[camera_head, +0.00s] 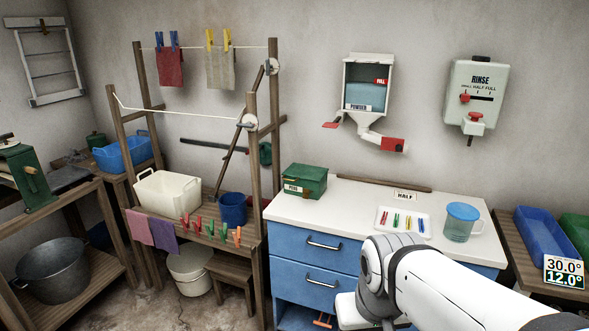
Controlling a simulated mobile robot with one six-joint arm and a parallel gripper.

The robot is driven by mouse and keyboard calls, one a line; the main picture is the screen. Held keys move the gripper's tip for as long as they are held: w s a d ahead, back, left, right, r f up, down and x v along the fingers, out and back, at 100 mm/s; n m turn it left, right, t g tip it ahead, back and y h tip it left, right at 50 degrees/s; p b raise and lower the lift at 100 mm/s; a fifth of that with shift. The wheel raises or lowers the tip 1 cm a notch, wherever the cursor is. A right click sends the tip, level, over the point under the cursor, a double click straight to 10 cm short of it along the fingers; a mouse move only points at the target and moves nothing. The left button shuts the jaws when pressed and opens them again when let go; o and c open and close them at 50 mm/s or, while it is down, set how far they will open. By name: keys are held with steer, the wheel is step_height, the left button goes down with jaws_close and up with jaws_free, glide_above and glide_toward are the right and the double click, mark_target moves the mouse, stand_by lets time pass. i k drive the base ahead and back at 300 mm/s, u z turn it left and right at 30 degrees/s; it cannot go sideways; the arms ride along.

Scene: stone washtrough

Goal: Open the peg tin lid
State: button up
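The green peg tin (304,181) stands on the white top of the blue cabinet, at its back left corner. It has a pale label on its front and its lid looks shut. My white and grey arm comes in from the lower right, in front of the cabinet and well below and right of the tin. My gripper's fingers cannot be made out; the arm's end runs down towards the bottom edge of the picture.
The white cabinet top (345,211) also bears a tray of coloured pegs (382,228), a HALF sign (405,196) and a blue-lidded jug (462,222). A wooden drying frame (252,150) rises close left of the tin. The powder dispenser (368,82) hangs above.

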mark_target(298, 171)
steer(key=z, duration=0.25)
steer(key=i, duration=1.15)
steer(key=u, duration=0.05)
